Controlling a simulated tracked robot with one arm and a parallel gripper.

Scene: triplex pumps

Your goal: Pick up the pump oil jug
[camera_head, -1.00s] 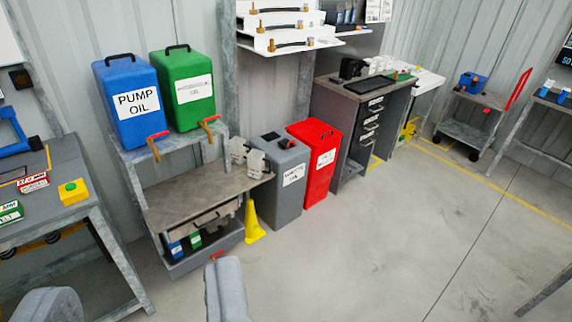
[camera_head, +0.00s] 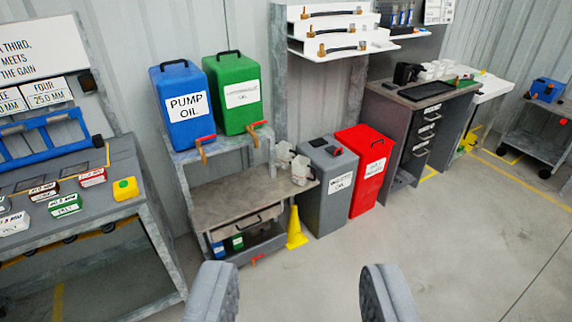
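A large blue container labelled PUMP OIL (camera_head: 183,135) stands on the top shelf of a metal rack, with red-handled taps at the shelf's front edge. A small blue container (camera_head: 218,250) and a small green container (camera_head: 237,243) sit in the low tray, too small to read. My gripper (camera_head: 298,285) is open and empty at the bottom of the view, its two fingers wide apart, well short of the rack.
A green container (camera_head: 233,93) stands beside the blue one. A yellow cone (camera_head: 295,230), a grey bin (camera_head: 327,190) and a red bin (camera_head: 366,172) stand right of the rack. A workbench (camera_head: 100,205) is at left. Floor ahead and right is clear.

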